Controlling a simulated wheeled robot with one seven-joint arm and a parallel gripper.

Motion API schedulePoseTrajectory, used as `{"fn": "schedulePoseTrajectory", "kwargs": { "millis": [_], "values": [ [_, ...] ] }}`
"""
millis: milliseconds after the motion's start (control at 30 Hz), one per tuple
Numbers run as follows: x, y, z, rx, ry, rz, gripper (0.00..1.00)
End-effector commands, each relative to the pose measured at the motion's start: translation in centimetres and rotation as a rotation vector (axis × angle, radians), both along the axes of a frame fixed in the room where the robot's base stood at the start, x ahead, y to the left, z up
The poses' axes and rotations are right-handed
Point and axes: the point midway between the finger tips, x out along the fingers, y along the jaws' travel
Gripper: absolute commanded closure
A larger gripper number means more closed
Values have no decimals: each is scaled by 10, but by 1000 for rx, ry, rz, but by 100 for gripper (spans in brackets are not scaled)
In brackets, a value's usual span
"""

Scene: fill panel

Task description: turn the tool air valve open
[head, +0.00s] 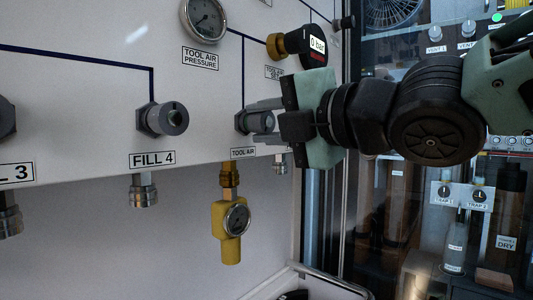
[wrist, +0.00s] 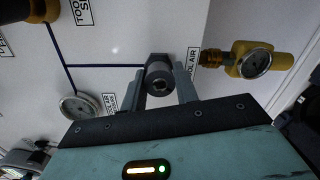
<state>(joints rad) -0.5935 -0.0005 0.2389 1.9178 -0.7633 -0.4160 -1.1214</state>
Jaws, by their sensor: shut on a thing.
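The tool air valve is a dark round knob (head: 241,122) on the white panel, just above the "TOOL AIR" label (head: 243,154). My gripper (head: 262,120) reaches in from the right with its fingers at the knob. In the wrist view the knob (wrist: 159,80) sits between the two fingers (wrist: 161,88), and they are shut on it. In the head view the fingers hide part of the knob. The tool air pressure gauge (head: 205,18) is above left on the panel, and it also shows in the wrist view (wrist: 77,106).
The FILL 4 knob (head: 165,118) is to the left. A yellow regulator with a gauge (head: 232,228) hangs below the valve. A black-and-red display reading "0 bar" (head: 313,46) is above right, close to my gripper. A glazed cabinet (head: 440,180) stands at right.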

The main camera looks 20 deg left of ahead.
Motion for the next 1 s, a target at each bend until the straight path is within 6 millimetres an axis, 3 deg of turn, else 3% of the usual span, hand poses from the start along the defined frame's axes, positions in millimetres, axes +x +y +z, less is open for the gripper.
{"fn": "schedulePoseTrajectory", "kwargs": {
  "millis": [500,1000],
  "values": [
    [0,0,-4,-174,-425,-1,93],
    [-1,0,-1,-256,-622,2,93]
  ]
}}
